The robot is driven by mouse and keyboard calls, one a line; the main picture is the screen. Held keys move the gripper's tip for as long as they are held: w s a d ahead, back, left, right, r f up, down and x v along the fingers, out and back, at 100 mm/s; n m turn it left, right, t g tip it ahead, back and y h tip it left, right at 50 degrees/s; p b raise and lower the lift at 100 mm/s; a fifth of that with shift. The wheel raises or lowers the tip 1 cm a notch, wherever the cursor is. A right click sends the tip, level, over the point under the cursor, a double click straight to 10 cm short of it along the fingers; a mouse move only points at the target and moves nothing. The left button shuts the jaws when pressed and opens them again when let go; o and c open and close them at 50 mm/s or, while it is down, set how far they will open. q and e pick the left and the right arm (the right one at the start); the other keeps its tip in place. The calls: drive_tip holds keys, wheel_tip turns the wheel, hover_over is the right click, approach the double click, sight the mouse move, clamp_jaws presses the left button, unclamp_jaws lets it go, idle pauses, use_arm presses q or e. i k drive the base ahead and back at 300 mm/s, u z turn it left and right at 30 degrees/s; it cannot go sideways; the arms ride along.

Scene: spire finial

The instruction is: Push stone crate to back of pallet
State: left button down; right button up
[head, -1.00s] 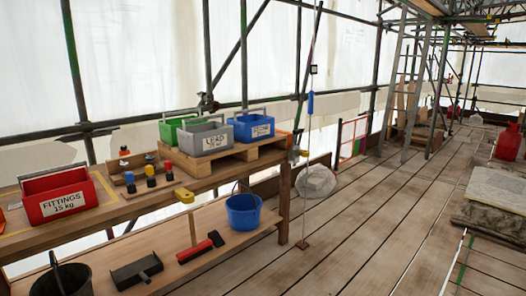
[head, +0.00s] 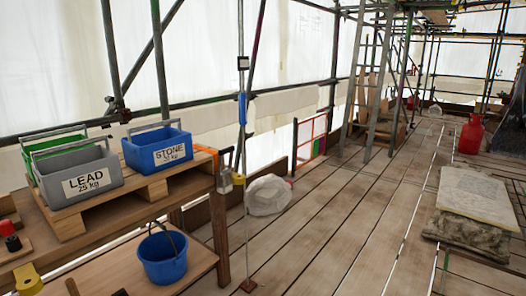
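The stone crate (head: 158,152) is a blue open box with a handle and a white label reading STONE. It stands on the right part of the wooden pallet (head: 150,190), which lies on the workbench at the left. The grey lead crate (head: 78,185) stands to its left on the pallet, near the front edge. A green crate (head: 52,143) sits behind the lead crate and is partly hidden by it. Neither of my grippers shows in the head view.
A blue bucket (head: 162,258) stands on the lower shelf. A scaffold pole and thin line rise beside the bench's right end. A white sack (head: 268,195) lies on the planks. A stone slab stack (head: 475,210) and red gas bottle (head: 471,134) stand right. The plank walkway between is clear.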

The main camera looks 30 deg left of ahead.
sight(149, 153)
drive_tip(key=i, duration=2.2)
drive_tip(key=u, duration=1.75)
drive_tip(key=i, duration=1.15)
drive_tip(key=u, duration=1)
